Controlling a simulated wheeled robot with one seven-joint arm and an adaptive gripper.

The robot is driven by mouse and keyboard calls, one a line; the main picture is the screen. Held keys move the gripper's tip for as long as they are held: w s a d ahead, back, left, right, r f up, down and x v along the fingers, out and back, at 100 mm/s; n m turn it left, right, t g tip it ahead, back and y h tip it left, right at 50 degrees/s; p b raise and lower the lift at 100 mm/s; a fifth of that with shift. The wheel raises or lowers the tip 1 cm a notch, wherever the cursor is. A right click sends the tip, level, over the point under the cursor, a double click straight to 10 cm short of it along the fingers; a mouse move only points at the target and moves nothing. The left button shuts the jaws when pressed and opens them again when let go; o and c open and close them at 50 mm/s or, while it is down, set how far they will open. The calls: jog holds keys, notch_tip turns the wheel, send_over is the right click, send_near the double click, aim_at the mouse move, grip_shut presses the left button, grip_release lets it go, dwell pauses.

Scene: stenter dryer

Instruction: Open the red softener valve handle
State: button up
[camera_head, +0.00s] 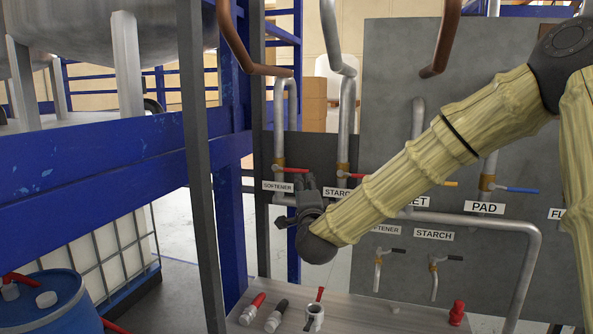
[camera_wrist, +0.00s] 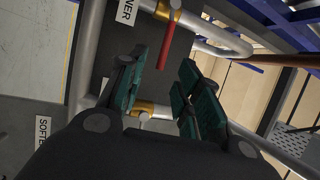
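The red softener valve handle (camera_head: 293,170) sticks out to the right from its brass valve body, above the SOFTENER label (camera_head: 277,186) in the head view. In the wrist view the same red handle (camera_wrist: 165,52) hangs from a brass fitting (camera_wrist: 175,9) at the top, beside a label ending in NER. My gripper (camera_head: 306,184) is just below and in front of the handle in the head view. In the wrist view its two green-padded fingers (camera_wrist: 160,72) are spread, and the handle's end shows between their tips. Contact cannot be told.
A second red handle (camera_head: 352,176) is on the STARCH valve, close right. Yellow and blue handles (camera_head: 522,190) are farther right. A dark post (camera_head: 205,170) stands left.

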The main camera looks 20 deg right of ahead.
aim_at(299, 172)
jog(key=p+x, duration=0.1)
jog(key=x, duration=0.1)
jog(key=p+x, duration=0.1)
jog(key=x, duration=0.2)
jog(key=r+p+x, duration=0.1)
jog(key=p+x, duration=0.1)
jog(key=x, duration=0.1)
jog(key=shift+w+a, duration=0.15)
jog(key=shift+w+f, duration=0.3)
jog(key=shift+w, duration=0.35)
jog(key=shift+s+r, duration=0.15)
grip_shut()
